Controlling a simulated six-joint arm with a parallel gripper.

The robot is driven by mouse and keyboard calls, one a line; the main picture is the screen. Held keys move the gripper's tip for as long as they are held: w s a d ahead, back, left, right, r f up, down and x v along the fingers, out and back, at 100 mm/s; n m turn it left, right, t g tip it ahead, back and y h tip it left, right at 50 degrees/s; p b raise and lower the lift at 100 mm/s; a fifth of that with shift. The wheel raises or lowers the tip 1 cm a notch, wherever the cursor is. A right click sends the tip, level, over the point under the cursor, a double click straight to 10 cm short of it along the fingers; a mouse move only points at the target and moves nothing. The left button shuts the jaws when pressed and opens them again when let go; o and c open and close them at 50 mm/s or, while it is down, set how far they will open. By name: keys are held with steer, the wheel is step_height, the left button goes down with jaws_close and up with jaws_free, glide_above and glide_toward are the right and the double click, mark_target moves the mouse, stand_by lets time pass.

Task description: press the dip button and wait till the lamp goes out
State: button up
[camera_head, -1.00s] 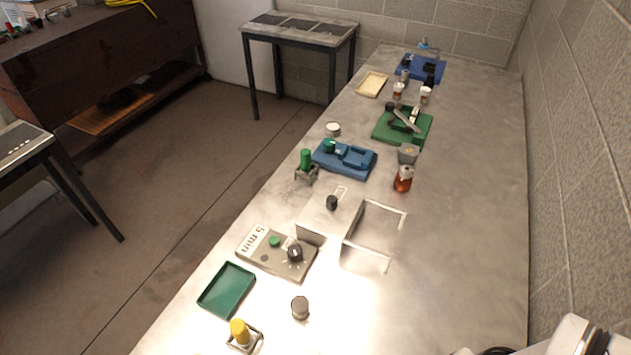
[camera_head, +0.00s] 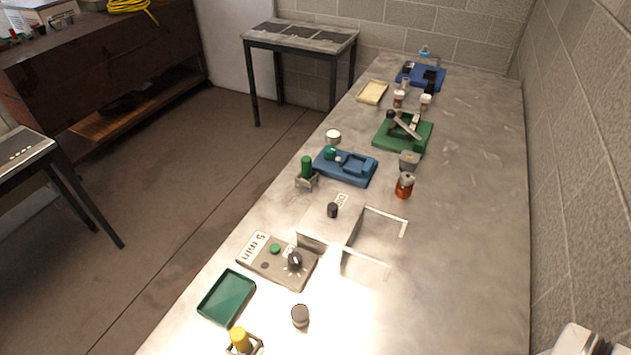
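A black round button (camera_head: 332,210) stands on a pale metal box beside a small white label (camera_head: 341,201) that seems to read DIP. The box's open rectangular frame (camera_head: 385,213) is just to the right. I cannot tell which part is the lamp, and I see no clear glow. My gripper is not in view; only a white piece of my arm shows at the bottom right corner.
A green tray (camera_head: 227,297), a grey cap (camera_head: 300,315) and a yellow-topped holder (camera_head: 240,341) stand at the near end. Beyond the button are a green-topped holder (camera_head: 306,170), a blue fixture (camera_head: 346,167) and a red jar (camera_head: 404,186). The bench's right side is clear.

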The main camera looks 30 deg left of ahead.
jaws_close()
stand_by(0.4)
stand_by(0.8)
